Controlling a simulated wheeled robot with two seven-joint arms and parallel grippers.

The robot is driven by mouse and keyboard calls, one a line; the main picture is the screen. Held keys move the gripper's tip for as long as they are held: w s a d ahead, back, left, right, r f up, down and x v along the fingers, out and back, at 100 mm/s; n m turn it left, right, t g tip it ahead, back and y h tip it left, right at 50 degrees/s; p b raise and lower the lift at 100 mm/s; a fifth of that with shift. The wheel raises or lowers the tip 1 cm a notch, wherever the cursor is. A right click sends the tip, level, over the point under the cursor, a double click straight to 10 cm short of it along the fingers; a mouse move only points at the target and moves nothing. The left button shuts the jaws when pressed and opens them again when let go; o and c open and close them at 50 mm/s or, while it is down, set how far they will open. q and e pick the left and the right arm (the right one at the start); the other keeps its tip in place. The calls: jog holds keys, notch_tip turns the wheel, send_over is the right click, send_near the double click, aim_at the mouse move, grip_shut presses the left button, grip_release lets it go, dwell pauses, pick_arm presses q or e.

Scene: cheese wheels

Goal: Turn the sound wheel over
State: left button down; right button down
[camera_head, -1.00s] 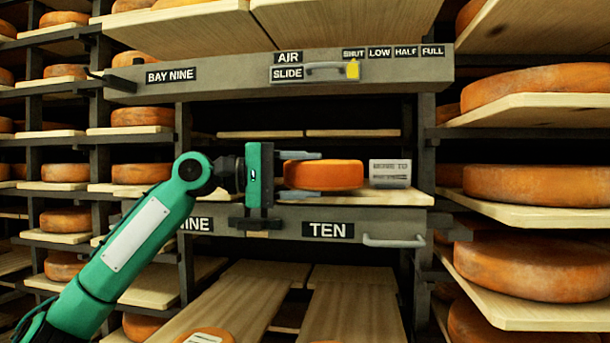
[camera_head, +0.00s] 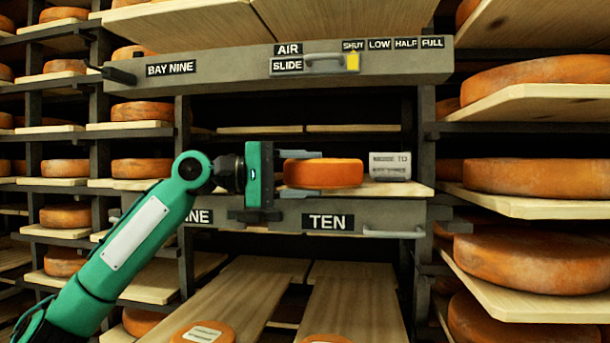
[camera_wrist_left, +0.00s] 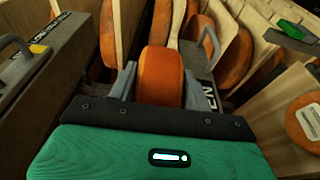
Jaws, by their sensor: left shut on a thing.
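An orange cheese wheel (camera_head: 323,172) is between the fingers of my left gripper (camera_head: 298,175), over the board of the middle shelf marked TEN. One finger is above the wheel and one is below it. The left gripper is shut on the wheel, which lies about level. The wheel also shows in the left wrist view (camera_wrist_left: 161,76) between the two fingers. Whether it touches the board is hard to tell. My right gripper is not in view.
A white lettered block (camera_head: 389,167) stands just right of the wheel. A drawer handle (camera_head: 394,234) sticks out below the board (camera_head: 405,188). The BAY NINE beam (camera_head: 240,72) with its yellow-tagged slide spans above. Racks of wheels stand on both sides. Two wheels (camera_head: 203,333) lie on lower boards.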

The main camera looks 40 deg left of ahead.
pick_arm(q)
jog(key=c, duration=0.6)
grip_release()
jog(key=shift+s+r, duration=0.1)
jog(key=shift+o, duration=0.2)
jog(key=shift+d, duration=0.1)
jog(key=shift+f, duration=0.2)
jog(key=shift+s+a+f+b, duration=0.1)
jog(key=shift+s+a+b, duration=0.05)
jog(key=shift+a+b, duration=0.2)
jog(key=b+v, duration=0.5)
jog(key=v, duration=0.8)
jog(key=shift+s+r, duration=0.2)
jog(key=shift+r, duration=0.15)
